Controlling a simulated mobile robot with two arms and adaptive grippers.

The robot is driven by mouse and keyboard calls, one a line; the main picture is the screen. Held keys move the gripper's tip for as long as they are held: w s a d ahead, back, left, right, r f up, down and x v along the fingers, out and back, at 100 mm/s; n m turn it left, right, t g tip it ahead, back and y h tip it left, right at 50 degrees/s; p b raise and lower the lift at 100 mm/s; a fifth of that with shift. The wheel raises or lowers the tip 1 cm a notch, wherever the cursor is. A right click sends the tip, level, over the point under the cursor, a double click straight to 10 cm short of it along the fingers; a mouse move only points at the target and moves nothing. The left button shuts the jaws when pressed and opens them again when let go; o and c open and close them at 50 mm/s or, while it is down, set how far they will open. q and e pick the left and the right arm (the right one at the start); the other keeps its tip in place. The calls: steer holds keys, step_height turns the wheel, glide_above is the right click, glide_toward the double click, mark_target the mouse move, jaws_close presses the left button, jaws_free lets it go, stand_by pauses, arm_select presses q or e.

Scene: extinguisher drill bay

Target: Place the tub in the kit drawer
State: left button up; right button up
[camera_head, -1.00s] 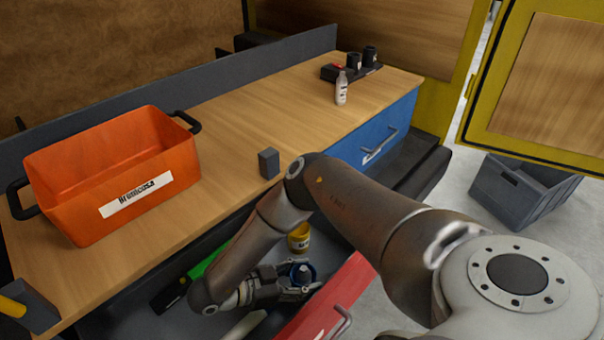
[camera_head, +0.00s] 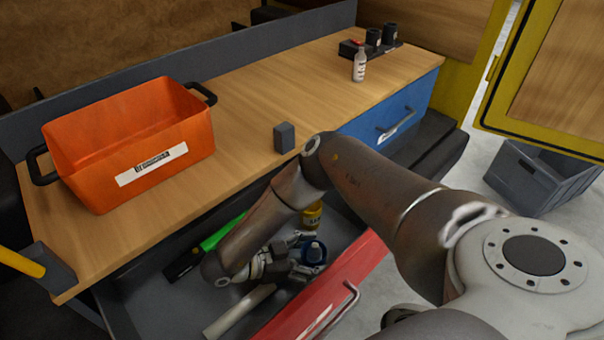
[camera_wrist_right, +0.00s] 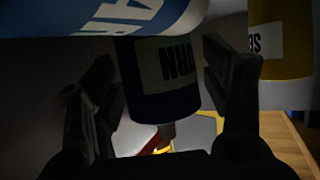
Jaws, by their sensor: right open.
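A small blue-and-white tub (camera_head: 314,254) stands inside the open drawer with the red front (camera_head: 340,282), below the bench top. My right gripper (camera_head: 298,252) is down in this drawer, right at the tub. In the right wrist view its two fingers are open, one on each side of a dark blue container (camera_wrist_right: 165,85) with a white label reading "BURN", seen upside down. I cannot tell whether they touch it. A yellow tub (camera_head: 312,214) stands just behind the blue one. My left gripper is out of view.
The drawer also holds a green-and-black item (camera_head: 205,245) and a white roll (camera_head: 238,311). An orange bin (camera_head: 130,140), a small grey block (camera_head: 285,137) and a white bottle (camera_head: 360,66) are on the bench (camera_head: 240,100). A blue drawer (camera_head: 400,110) is shut. A grey crate (camera_head: 540,180) sits on the floor.

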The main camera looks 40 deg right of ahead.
steer(key=shift+r, duration=0.1)
steer(key=shift+r, duration=0.2)
steer(key=b+v, duration=0.1)
steer(key=v, duration=1.1)
steer(key=shift+f, duration=0.15)
steer(key=shift+a, duration=0.1)
